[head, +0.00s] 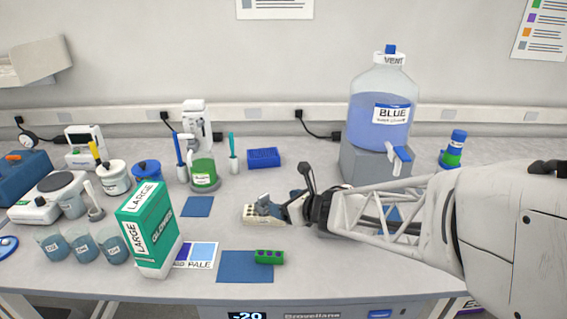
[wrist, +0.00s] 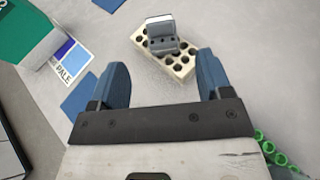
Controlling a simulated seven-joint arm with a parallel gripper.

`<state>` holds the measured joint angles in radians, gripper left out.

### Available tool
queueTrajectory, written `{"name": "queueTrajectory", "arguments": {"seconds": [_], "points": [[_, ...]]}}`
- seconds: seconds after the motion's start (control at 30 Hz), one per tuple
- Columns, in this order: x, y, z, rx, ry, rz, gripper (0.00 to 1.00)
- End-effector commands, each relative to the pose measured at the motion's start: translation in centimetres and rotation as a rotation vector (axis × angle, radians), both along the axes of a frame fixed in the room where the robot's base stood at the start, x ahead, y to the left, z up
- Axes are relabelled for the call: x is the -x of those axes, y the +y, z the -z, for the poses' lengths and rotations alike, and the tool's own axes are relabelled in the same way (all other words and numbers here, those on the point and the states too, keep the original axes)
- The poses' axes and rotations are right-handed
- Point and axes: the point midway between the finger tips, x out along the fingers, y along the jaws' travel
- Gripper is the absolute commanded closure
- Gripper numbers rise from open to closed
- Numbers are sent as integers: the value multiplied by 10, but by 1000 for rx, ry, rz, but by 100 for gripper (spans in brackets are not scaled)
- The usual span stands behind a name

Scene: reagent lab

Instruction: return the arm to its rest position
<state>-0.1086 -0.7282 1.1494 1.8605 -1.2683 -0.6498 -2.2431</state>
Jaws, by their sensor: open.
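My gripper (head: 284,206) is at mid-table in the head view, low over the bench, with my arm reaching in from the right. In the wrist view my gripper (wrist: 164,64) has its two blue fingers wide apart with nothing between them. A cream rack with round holes (head: 249,215) lies just beyond the fingertips; it also shows in the wrist view (wrist: 182,69). A grey block-like piece (wrist: 161,34) sits on or in that rack, clear of both fingers.
A green glove box (head: 149,229) stands to the left, with several beakers beside it. A large blue carboy (head: 380,110) on a grey stand (head: 360,164) rises behind my arm. A blue rack (head: 263,157) is behind.

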Motion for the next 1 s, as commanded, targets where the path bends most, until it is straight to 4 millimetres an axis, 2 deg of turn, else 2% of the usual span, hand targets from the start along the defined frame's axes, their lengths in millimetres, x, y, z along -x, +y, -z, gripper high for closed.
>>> {"name": "queueTrajectory", "arguments": {"seconds": [0.27,0.43,0.57,0.73,1.0], "points": [[0,-1,-2,-4,4,8,28],[-2,-9,-15,-44,38,84,28],[-4,-24,-37,-121,97,215,28],[-2,-54,-77,-295,212,469,28],[26,-108,-135,-687,412,912,28]]}}
